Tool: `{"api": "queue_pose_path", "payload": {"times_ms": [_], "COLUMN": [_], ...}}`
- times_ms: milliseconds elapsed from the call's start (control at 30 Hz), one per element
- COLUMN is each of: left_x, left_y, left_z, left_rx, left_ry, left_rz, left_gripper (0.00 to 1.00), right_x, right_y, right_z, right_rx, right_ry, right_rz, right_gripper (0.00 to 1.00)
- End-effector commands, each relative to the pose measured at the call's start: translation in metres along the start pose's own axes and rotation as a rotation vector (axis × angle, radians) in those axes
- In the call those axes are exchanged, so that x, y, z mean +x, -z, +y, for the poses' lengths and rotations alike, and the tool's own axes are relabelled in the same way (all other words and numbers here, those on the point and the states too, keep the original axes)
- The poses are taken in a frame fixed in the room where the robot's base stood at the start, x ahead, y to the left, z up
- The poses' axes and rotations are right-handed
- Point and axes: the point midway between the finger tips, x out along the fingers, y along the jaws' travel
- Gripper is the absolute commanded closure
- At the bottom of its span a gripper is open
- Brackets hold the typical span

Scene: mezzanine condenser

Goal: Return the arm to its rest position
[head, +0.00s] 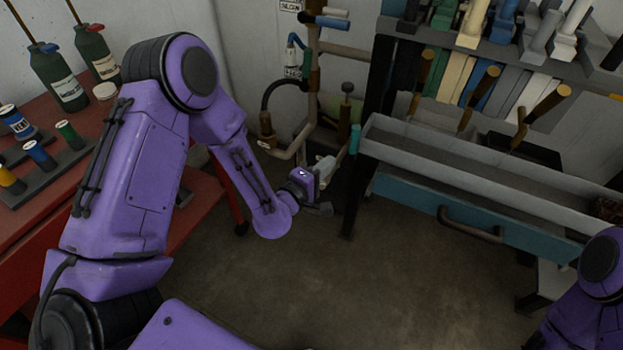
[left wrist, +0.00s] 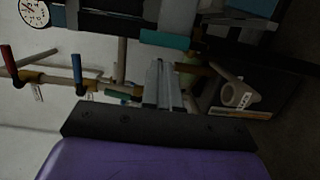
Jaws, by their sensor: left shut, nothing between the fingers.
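My left arm (head: 140,150) is purple and comes in from the left, bent high at the elbow with the forearm reaching down to the middle. My left gripper (head: 325,168) is small and partly hidden near the pipes, left of the workbench leg. The left wrist view shows its two pale fingers (left wrist: 163,84) together, shut and empty. Part of my right arm (head: 592,290) shows at the lower right edge; its gripper is out of the picture.
Copper pipes and valves (head: 312,90) stand behind the left gripper. A workbench with a teal drawer (head: 475,215) and grey trough (head: 480,155) is to the right. Floor (head: 300,285) is clear.

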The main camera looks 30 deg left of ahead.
Motion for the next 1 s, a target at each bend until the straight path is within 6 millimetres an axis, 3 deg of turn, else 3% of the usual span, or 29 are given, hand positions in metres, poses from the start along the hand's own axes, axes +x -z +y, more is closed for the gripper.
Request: {"api": "queue_pose_path", "payload": {"times_ms": [100, 200, 567, 667, 733, 800, 900, 1000], "left_x": [-0.028, -0.042, -0.05, -0.059, -0.087, -0.13, -0.2, -0.266], "left_y": [0.002, 0.002, 0.0, 0.01, 0.02, 0.027, 0.033, 0.035], "left_z": [-0.004, -0.003, -0.004, -0.035, -0.085, -0.135, -0.19, -0.222], "left_rx": [-0.002, -0.001, 0.054, 0.31, 0.519, 0.675, 0.818, 0.883], "left_ry": [0.001, 0.0, 0.01, 0.177, 0.417, 0.662, 0.973, 1.206], "left_rz": [0.003, 0.003, -0.006, 0.031, 0.034, -0.005, -0.093, -0.171], "left_gripper": [1.0, 1.0, 1.0, 1.0, 1.0, 1.0, 1.0, 1.0], "right_x": [0.009, 0.011, 0.011, 0.011, 0.011, 0.011, 0.011, 0.011], "right_y": [-0.003, -0.004, -0.004, -0.004, -0.004, -0.004, -0.004, -0.004], "right_z": [-0.001, -0.001, -0.001, -0.001, -0.001, -0.001, -0.001, -0.001], "right_rx": [0.001, 0.001, 0.001, 0.001, 0.001, 0.001, 0.001, 0.001], "right_ry": [0.0, 0.0, 0.0, 0.0, 0.0, 0.0, 0.0, 0.0], "right_rz": [0.001, 0.001, 0.001, 0.001, 0.001, 0.001, 0.001, 0.001], "right_gripper": [1.0, 1.0, 1.0, 1.0, 1.0, 1.0, 1.0, 1.0]}}
